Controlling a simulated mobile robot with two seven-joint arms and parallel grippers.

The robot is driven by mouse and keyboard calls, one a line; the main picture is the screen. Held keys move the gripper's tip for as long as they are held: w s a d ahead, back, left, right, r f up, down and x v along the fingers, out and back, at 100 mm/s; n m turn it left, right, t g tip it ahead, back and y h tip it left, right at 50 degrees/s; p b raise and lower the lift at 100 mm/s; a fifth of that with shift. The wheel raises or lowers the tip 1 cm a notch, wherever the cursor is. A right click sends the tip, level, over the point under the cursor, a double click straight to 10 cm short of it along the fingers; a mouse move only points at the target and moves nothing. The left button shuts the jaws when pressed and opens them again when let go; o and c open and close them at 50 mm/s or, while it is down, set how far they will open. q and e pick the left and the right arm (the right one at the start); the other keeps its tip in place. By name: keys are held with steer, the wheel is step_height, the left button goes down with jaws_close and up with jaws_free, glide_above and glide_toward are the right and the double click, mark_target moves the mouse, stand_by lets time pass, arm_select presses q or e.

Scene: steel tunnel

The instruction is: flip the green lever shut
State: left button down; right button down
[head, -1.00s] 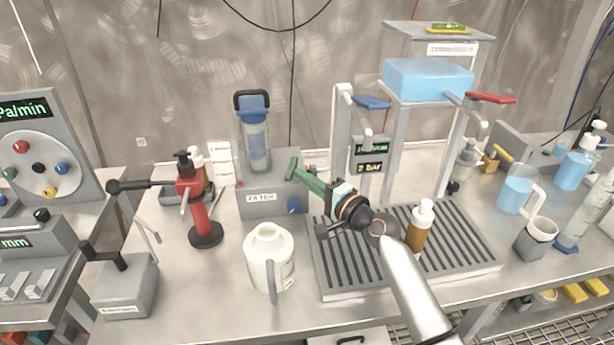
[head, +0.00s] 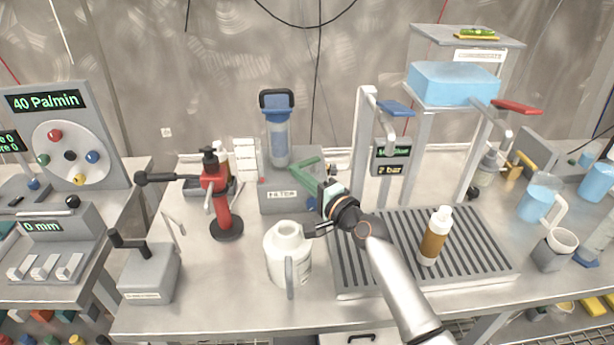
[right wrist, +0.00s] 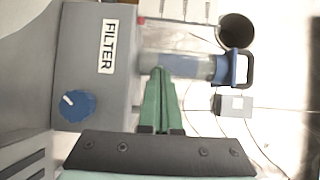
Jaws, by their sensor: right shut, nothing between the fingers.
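I cannot pick out the green lever for certain. A green bar (head: 304,163) shows by my right fingertips in the head view; I cannot tell whether it is a lever or part of my green fingers. My right gripper (head: 302,174) is shut and empty, just in front of the grey filter box (head: 283,200). My left gripper is not in view.
A blue lever (head: 396,108) and a red lever (head: 517,106) sit on taps by the tank (head: 452,84). A white jug (head: 279,263) stands left of my arm, a brown bottle (head: 434,238) right of it on the drip tray (head: 375,285). A red pump (head: 221,207) stands farther left.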

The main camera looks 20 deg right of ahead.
steer(key=shift+w+a, duration=0.25)
stand_by(0.4)
